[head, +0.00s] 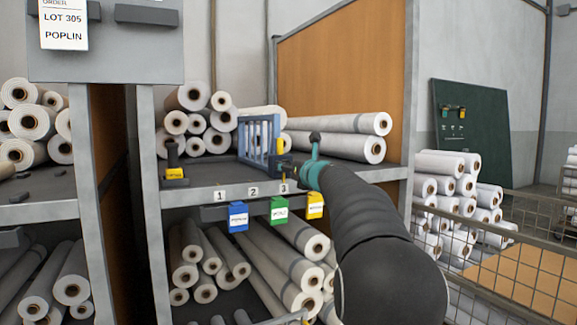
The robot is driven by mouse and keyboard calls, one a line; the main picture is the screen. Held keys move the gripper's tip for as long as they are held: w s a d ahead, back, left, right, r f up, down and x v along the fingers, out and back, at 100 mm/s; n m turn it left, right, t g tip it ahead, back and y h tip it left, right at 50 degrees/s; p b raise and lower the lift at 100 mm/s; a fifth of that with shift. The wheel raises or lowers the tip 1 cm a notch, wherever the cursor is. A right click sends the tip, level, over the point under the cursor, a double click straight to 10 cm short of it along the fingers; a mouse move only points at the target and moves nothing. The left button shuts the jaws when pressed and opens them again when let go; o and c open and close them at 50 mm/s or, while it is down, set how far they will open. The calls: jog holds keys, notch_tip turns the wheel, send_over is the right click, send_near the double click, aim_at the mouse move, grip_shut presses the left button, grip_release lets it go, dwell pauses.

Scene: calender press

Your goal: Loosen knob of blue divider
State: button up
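The blue divider (257,139), a barred frame, stands upright on the middle shelf, above the stretch of shelf edge numbered 2 and 3. My arm reaches in from the lower right. My gripper (284,161) is at the divider's right, front end, beside a dark and yellow part (281,148). The fingers are small and dark here, so I cannot tell whether they touch or grasp anything. The divider's knob cannot be made out clearly; my gripper and wrist may hide it.
The shelf (215,172) holds white rolls behind and beside the divider. A black post with a yellow base (174,172) stands at its left. Blue (238,217), green (279,210) and yellow (315,205) tags hang below the front edge. A wire-mesh cage (500,250) is at the right.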

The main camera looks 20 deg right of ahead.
jog(key=shift+w, duration=0.4)
jog(key=shift+c, duration=0.2)
jog(key=c, duration=1.1)
